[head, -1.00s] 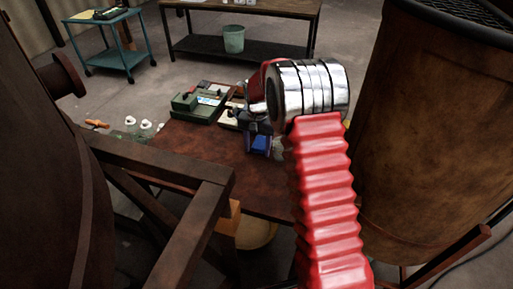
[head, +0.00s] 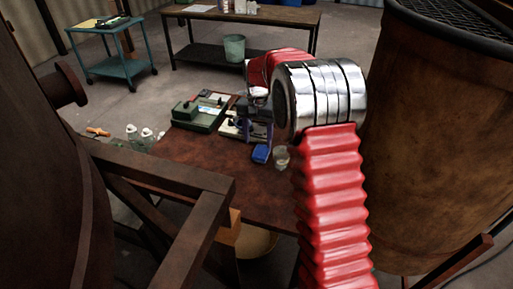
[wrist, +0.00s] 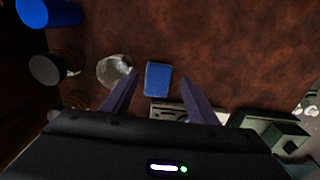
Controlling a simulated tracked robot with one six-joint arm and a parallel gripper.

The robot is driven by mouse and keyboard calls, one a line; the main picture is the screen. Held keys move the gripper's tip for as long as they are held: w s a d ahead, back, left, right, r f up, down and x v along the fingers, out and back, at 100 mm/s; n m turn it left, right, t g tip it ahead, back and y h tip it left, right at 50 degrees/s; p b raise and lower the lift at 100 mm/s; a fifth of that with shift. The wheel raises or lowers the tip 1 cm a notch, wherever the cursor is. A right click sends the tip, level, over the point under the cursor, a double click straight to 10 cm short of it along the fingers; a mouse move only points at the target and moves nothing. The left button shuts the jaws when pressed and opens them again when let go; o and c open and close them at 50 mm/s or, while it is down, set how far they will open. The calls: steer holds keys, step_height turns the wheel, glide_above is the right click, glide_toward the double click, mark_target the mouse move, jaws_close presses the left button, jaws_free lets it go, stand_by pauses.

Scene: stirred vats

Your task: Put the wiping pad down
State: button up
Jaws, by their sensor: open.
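The wiping pad appears as a small blue block (head: 261,153) lying on the brown tabletop (head: 220,180), below my gripper (head: 258,122). In the wrist view the blue pad (wrist: 158,80) shows between the two purple fingertips, with a gap on either side. My gripper (wrist: 161,76) is open and looks empty. My red, ribbed arm hides part of the table's right side in the head view.
A clear glass jar (wrist: 114,69) stands close beside the pad. A green case (head: 198,113) and a pale device (head: 234,128) sit behind it. A blue cylinder (wrist: 48,12) and a dark cylinder (wrist: 50,68) show left in the wrist view. The front tabletop is clear.

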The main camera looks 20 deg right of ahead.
steer(key=shift+r, duration=1.35)
steer(key=shift+s+r, duration=0.1)
steer(key=s+a+r+n+t, duration=0.3)
steer(key=s+r, duration=1.1)
steer(key=s, duration=0.3)
steer(key=s+a+f+n+t, duration=0.1)
steer(key=s+a+n+t, duration=0.1)
steer(key=s, duration=1.7)
steer(key=shift+f+n, duration=0.35)
steer(key=shift+n, duration=0.55)
